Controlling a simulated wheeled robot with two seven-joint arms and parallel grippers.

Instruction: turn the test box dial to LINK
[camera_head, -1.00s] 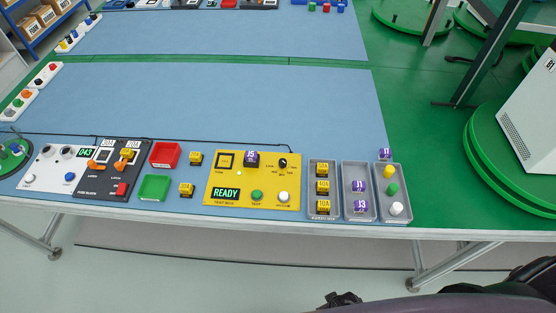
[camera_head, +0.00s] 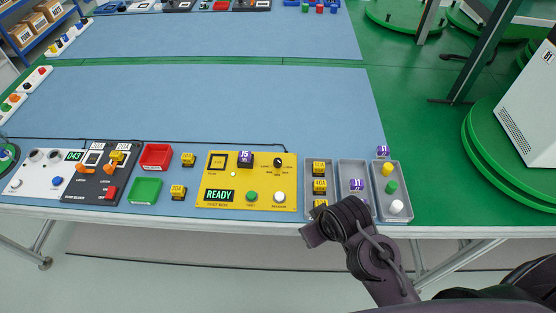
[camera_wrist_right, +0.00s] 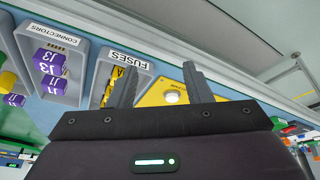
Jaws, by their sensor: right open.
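The yellow test box (camera_head: 229,181) lies on the blue table near its front edge, its display reading READY. The small black dial (camera_head: 279,162) is at its upper right; I cannot read which label it points to. A purple J5 connector (camera_head: 245,157) sits on the box. My right gripper (camera_head: 312,235) is in front of the trays, right of and nearer than the box. In the right wrist view the right gripper (camera_wrist_right: 160,82) is open and empty, with the box's yellow corner (camera_wrist_right: 153,98) and white button (camera_wrist_right: 172,97) beyond its fingers. My left gripper is out of view.
Right of the box stand the fuse tray (camera_head: 309,164), the connector tray (camera_head: 344,172) and a tray of coloured pegs (camera_head: 403,173). My right arm partly hides the first two. Red (camera_head: 157,155) and green (camera_head: 146,190) bins stand left.

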